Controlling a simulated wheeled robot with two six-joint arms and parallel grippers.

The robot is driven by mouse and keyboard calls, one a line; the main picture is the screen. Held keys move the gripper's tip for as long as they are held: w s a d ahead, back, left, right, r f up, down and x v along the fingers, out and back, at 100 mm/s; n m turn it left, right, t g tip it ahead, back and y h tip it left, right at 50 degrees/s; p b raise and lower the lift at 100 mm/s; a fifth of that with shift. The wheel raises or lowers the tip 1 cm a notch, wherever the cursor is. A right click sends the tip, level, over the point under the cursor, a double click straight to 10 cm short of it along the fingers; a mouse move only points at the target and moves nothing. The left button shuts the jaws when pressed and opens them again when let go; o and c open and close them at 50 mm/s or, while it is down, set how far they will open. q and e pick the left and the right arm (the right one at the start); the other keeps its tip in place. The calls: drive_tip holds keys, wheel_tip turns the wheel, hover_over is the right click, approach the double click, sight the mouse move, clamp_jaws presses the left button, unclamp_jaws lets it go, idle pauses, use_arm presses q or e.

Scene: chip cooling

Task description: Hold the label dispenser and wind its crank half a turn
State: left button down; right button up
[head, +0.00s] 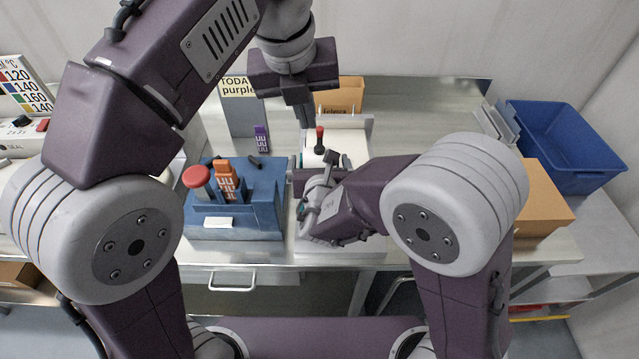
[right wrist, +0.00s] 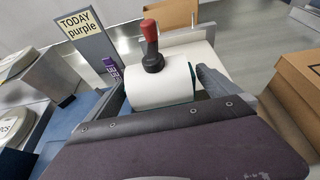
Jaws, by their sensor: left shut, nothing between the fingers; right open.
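The label dispenser (head: 352,146) stands on a pale plate on the bench, with a white roll (right wrist: 160,86) showing in the right wrist view. Its crank has a red knob (head: 319,132) on a dark stem, pointing up; the knob also shows in the right wrist view (right wrist: 149,29). My left gripper (head: 305,119) is shut and empty, hanging just above and behind the knob, apparently apart from it. My right gripper (head: 322,163) is open at the dispenser's near side, with its fingers either side of the roll. Contact with the dispenser cannot be told.
A blue holder (head: 255,212) with a red-topped stamp (head: 196,177) and an orange label piece (head: 226,180) stands left. A sign reading "TODAY purple" (head: 237,92) and a purple piece (head: 261,138) are behind. A cardboard box (head: 535,190) and blue bin (head: 570,150) are right.

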drive_tip(key=v, duration=1.1)
drive_tip(key=shift+s, duration=0.2)
